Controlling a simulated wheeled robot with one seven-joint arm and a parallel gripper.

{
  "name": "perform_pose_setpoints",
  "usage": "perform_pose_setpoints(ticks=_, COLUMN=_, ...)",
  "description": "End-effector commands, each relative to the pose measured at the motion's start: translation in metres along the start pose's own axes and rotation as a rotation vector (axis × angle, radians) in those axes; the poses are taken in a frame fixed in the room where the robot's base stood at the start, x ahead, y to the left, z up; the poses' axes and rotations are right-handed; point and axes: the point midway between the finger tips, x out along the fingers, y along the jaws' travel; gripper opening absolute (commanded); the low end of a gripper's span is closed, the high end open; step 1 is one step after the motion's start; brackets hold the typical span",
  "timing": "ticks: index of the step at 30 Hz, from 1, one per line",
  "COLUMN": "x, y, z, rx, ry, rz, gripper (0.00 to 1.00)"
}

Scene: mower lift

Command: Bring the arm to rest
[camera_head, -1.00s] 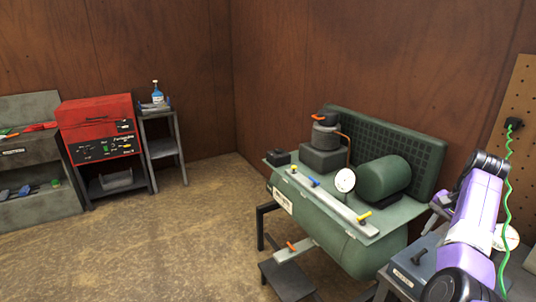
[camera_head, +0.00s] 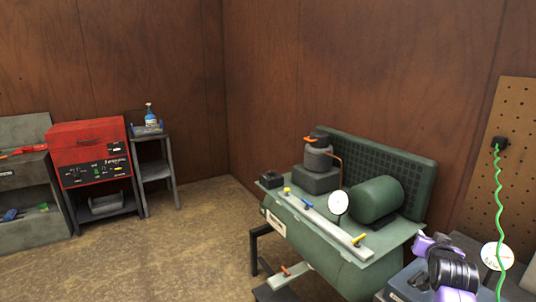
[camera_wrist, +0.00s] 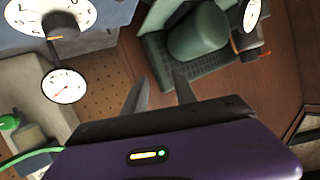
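My purple arm (camera_head: 447,268) shows at the lower right of the head view, low in front of the grey unit beside the green machine. My gripper (camera_wrist: 161,77) shows in the wrist view with its two dark fingers apart and nothing between them. Past the fingers, the wrist view shows the green machine's rounded motor (camera_wrist: 198,35), with no contact seen. The gripper's fingers cannot be made out in the head view.
The green compressor-like machine (camera_head: 318,238) stands beside my arm. A pegboard (camera_head: 497,150) with a green cord (camera_head: 497,200) is at the right. A red cabinet (camera_head: 88,143) and a small grey stand (camera_head: 157,171) are at the left. The floor (camera_head: 170,250) between is clear.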

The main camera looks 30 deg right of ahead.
Motion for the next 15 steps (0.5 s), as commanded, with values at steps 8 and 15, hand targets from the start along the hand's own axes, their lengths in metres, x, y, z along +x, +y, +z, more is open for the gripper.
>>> perform_pose_setpoints(ticks=8, x=-0.094, y=-0.050, z=0.062, rx=-0.184, ry=0.190, rz=-0.178, gripper=0.33)
perform_pose_setpoints(ticks=15, x=-0.197, y=-0.085, z=0.108, rx=-0.276, ry=0.301, rz=-0.356, gripper=0.33)
